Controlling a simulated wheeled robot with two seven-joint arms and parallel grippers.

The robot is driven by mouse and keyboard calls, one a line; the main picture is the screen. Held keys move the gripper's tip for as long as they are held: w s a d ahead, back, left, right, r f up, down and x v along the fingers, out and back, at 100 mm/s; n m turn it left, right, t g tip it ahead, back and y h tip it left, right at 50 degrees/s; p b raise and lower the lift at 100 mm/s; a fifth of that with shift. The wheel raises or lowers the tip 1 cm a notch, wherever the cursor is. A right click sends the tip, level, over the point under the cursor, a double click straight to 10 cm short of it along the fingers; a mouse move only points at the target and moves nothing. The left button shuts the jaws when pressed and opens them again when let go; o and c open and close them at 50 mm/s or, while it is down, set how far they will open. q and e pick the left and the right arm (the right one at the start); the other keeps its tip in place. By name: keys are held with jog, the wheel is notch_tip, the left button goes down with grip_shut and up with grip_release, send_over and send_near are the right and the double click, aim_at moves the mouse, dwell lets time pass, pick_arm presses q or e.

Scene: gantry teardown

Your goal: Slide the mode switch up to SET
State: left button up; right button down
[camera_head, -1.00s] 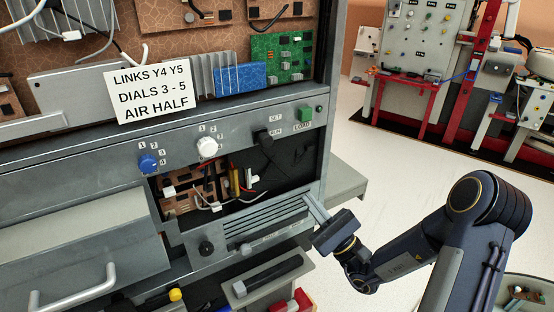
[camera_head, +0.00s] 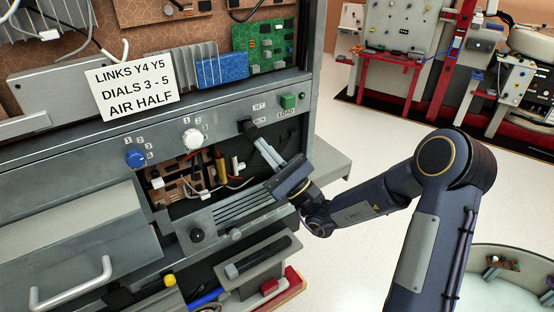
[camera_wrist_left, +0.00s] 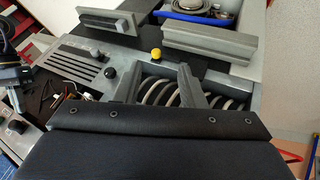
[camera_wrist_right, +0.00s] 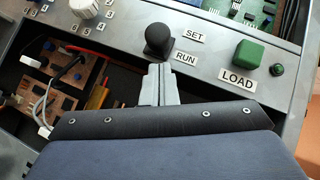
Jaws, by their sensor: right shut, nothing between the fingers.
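The mode switch is a black knob (camera_head: 246,126) on the grey panel, beside the RUN label (camera_head: 260,120) and below the SET label (camera_head: 258,105). In the right wrist view the knob (camera_wrist_right: 158,40) stands just beyond the fingertips. My right gripper (camera_head: 257,141) is shut and empty, its fingertips right below the knob. I cannot tell whether they touch it. My left gripper (camera_wrist_left: 158,74) shows only in the left wrist view, its two fingers apart, over a dark opening with a pale coiled hose (camera_wrist_left: 160,93).
A green LOAD button (camera_wrist_right: 250,55) sits right of the switch, with a small dark green knob beyond it. White (camera_head: 193,139) and blue (camera_head: 135,158) dials are to the left. An open bay with wires (camera_head: 205,175) lies below the panel.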

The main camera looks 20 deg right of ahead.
jog(key=shift+s+a+r, duration=0.1)
jog(key=shift+a+r, duration=0.2)
jog(key=shift+r, duration=0.35)
notch_tip(320, 180, up, 4)
jog(key=shift+f+p, duration=0.25)
jog(key=shift+p, duration=0.95)
jog(key=w+f+b+v, duration=0.2)
jog(key=b+v, duration=0.3)
jog(key=v, duration=0.8)
jog(key=shift+d, duration=0.2)
